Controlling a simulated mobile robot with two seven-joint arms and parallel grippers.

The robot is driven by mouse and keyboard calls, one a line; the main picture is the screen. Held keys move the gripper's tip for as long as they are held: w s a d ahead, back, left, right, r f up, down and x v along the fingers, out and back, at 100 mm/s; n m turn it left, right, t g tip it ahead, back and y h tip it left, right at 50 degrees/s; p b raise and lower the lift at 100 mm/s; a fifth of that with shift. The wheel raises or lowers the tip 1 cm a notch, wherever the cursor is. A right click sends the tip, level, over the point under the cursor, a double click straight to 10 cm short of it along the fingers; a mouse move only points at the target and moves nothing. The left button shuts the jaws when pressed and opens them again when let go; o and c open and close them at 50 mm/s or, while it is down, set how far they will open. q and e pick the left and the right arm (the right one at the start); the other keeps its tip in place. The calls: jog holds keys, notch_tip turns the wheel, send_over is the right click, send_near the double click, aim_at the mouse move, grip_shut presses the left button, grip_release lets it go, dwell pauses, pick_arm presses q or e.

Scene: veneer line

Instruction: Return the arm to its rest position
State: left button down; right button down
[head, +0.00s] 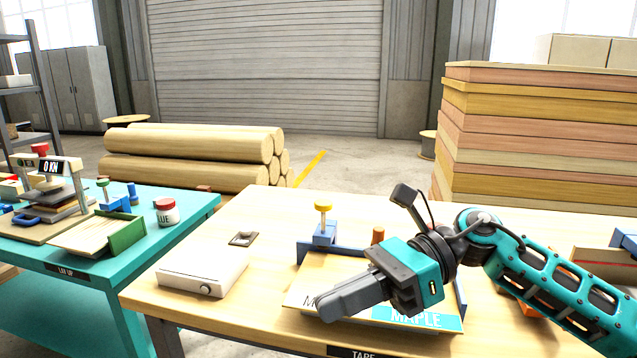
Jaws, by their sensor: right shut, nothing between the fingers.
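My right arm comes in from the right over the wooden table (255,215). Its gripper (322,308) is shut and empty, with its fingers pointing left and down. The gripper hangs in front of a board labelled MAPLE (448,322) and hides much of it. I cannot tell from this view how high the gripper is above the board. My left gripper is not in view.
A blue fixture with a yellow knob (323,207) stands behind the right gripper. A flat white box (203,273) lies to its left. A teal table (190,227) holds a press and a glue jar (167,212). Stacked boards (535,130) stand behind right.

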jog(key=w+d+f+n+t+h, duration=0.15)
jog(key=f+n+t, duration=0.25)
jog(key=n+t, duration=0.55)
jog(key=w+d+f+n+t, duration=0.15)
jog(key=f+n+t, duration=0.3)
jog(key=n, duration=0.95)
jog(key=w+d+f+n+t, duration=0.15)
jog(key=f+n+t, duration=0.25)
jog(key=n+t, duration=0.6)
jog(key=s+d+f+m+g+h, duration=0.2)
jog(key=s+d+f+m+h, duration=0.1)
jog(key=f, duration=0.4)
jog(key=s+d+f+m+g+h, duration=0.3)
jog(key=s+f+m, duration=0.3)
jog(key=f, duration=0.2)
jog(key=s+d+f+m+g+h, duration=0.3)
jog(key=s+d+f+m+h, duration=0.1)
jog(key=f, duration=0.4)
jog(key=shift+s+d+f+m+h, duration=0.15)
jog(key=shift+s+d+m+h, duration=0.25)
jog(key=shift+s+m, duration=0.4)
